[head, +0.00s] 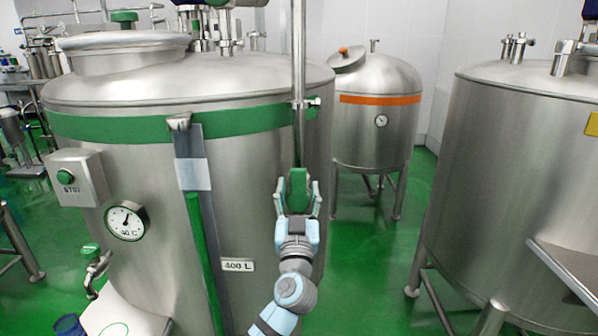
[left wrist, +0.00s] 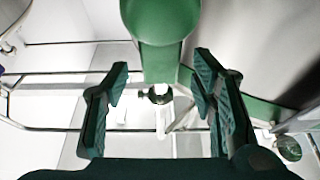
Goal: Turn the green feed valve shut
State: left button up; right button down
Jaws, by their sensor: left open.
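The green feed valve handle (head: 298,178) is on the vertical steel pipe (head: 299,60) in front of the large green-banded tank. My left gripper (head: 298,190) is open, with one finger on each side of the handle in the head view. In the left wrist view the green handle (left wrist: 160,22) fills the top centre, and my left gripper's fingers (left wrist: 161,72) stand apart below and beside it. I cannot tell whether either finger touches it. The valve body is mostly hidden behind the gripper. My right gripper is not in view.
The large tank (head: 245,170) with its dial gauge (head: 125,221) and control box (head: 78,178) stands on the left. An orange-banded tank (head: 376,130) stands behind, and another steel tank (head: 510,170) on the right. Green floor (head: 375,265) is open between them.

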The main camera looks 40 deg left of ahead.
aim_at(298, 183)
pick_arm(q)
jog(key=x, duration=0.4)
jog(key=shift+p, duration=0.3)
grip_shut()
